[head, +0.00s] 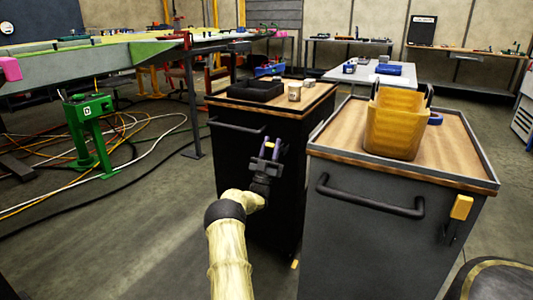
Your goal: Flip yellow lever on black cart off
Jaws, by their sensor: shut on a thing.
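The black cart (228,165) stands at the middle, left of a dark grey cart. My gripper (268,148) is in front of the black cart's near face, below its wooden top. Its fingers are shut on a small yellowish part, which looks like the yellow lever (268,145). The fingers hide most of it, so I cannot tell its angle. Another small yellow part (294,264) shows low at the black cart's right bottom edge.
The dark grey cart (360,240) stands close on the right, with a yellow bin (396,122) on top and its own yellow lever (461,207). A black tray (255,89) and a cup (295,91) sit on the black cart. Cables and a green stand (90,130) are left.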

